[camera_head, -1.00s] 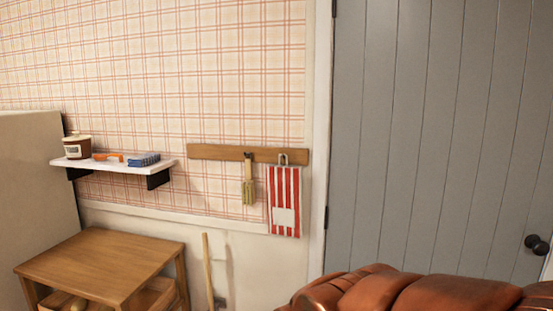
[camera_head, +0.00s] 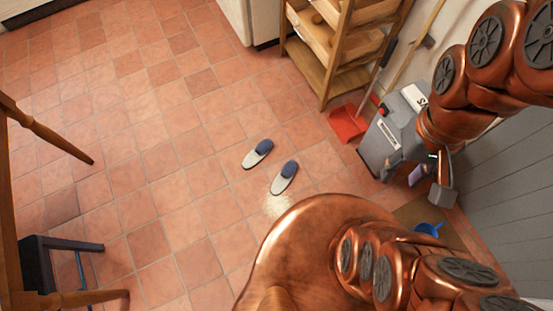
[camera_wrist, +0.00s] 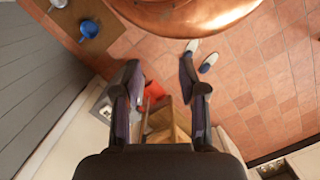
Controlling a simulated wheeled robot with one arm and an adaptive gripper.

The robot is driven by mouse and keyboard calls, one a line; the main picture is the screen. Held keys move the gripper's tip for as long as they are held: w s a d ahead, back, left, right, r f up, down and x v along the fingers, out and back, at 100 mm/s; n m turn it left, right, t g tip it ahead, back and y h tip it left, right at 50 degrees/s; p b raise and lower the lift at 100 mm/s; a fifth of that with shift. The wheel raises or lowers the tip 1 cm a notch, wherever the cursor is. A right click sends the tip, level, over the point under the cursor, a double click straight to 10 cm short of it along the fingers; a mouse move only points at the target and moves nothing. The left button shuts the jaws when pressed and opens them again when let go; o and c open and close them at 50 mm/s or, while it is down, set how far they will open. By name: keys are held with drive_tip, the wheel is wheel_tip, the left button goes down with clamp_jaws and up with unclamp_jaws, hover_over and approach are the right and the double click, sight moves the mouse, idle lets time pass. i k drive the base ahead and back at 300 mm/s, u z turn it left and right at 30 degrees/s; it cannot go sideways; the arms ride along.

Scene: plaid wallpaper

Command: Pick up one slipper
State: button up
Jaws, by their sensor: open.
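Two slippers with blue toe parts and pale grey insides lie side by side on the tiled floor. In the head view, the left slipper (camera_head: 257,153) is slightly farther away than the right slipper (camera_head: 284,178). In the wrist view, one slipper (camera_wrist: 208,63) lies just right of the right finger, and the other slipper (camera_wrist: 192,46) is partly hidden near that fingertip. My gripper (camera_wrist: 159,78) is open and empty, well above the floor. In the head view, my gripper (camera_head: 430,182) hangs to the right of the slippers, by the grey machine.
A grey machine (camera_head: 388,138), a red dustpan (camera_head: 347,122) and a wooden rack (camera_head: 325,79) stand behind and right of the slippers. Furniture legs (camera_head: 52,137) stand at left. Floor left of the slippers is clear.

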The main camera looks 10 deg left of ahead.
sight(282, 179)
drive_tip(key=u, duration=0.1)
drive_tip(key=k, duration=0.3)
drive_tip(key=u, duration=4)
drive_tip(key=k, duration=0.55)
drive_tip(key=z, duration=1.65)
